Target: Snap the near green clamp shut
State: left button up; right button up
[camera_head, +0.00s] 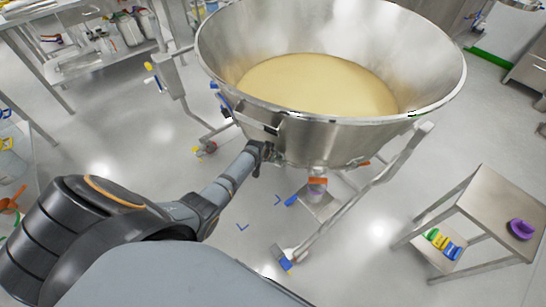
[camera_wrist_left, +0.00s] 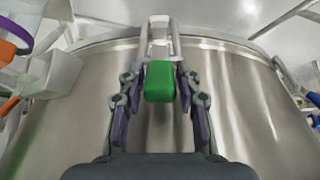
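The near green clamp shows in the left wrist view as a green block (camera_wrist_left: 160,82) on a bright metal loop (camera_wrist_left: 160,38), against the steel wall of the large bowl (camera_wrist_left: 235,105). My left gripper (camera_wrist_left: 160,90) is open, with its two dark fingers on either side of the green block. A gap seems to remain on both sides. In the head view my left gripper (camera_head: 261,148) is at the front left of the bowl (camera_head: 330,135), just below its rim, and largely hides the clamp. My right gripper is not in view.
The bowl holds pale yellow powder (camera_head: 320,85) and stands on a wheeled frame (camera_head: 350,215). A steel side table (camera_head: 490,205) stands at right with a purple dish (camera_head: 522,229) on top. Open floor lies between.

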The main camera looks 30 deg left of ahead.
pick_arm(q)
jog(key=shift+o, duration=1.1)
jog(key=shift+s+f, duration=0.1)
jog(key=shift+s, duration=0.1)
jog(key=v, duration=1.2)
jog(key=shift+a+f, duration=0.1)
